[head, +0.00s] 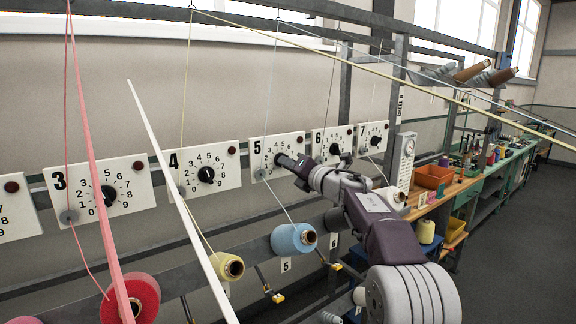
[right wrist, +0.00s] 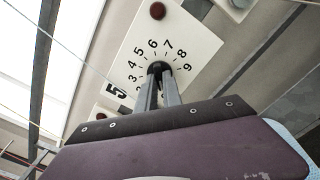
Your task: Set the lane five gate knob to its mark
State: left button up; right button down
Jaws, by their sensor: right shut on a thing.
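The white lane five gate panel (head: 256,148) hangs on the rail between panels 4 and 6, with a number dial and a dark knob. My right gripper (head: 287,163) reaches it from the lower right and covers part of the dial. In the right wrist view, the two grey fingers (right wrist: 160,84) are shut on the black knob (right wrist: 158,66) from either side. Numbers from 3 to 9 show around it; lower ones are partly hidden. The knob's pointer is hidden by the fingers, and I cannot make out a mark. My left gripper is not in view.
Panel 4 (head: 228,155) and panel 6 (head: 319,148) stand close on either side. Threads and a white strand (head: 160,150) cross in front. A blue yarn cone (head: 288,239) sits below panel 5. A workbench with an orange bin (head: 432,176) is at the right.

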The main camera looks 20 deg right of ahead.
jog(key=c, duration=1.5)
grip_release()
jog(key=b+v, duration=0.4)
jog(key=v, duration=0.5)
jog(key=shift+w, duration=0.1)
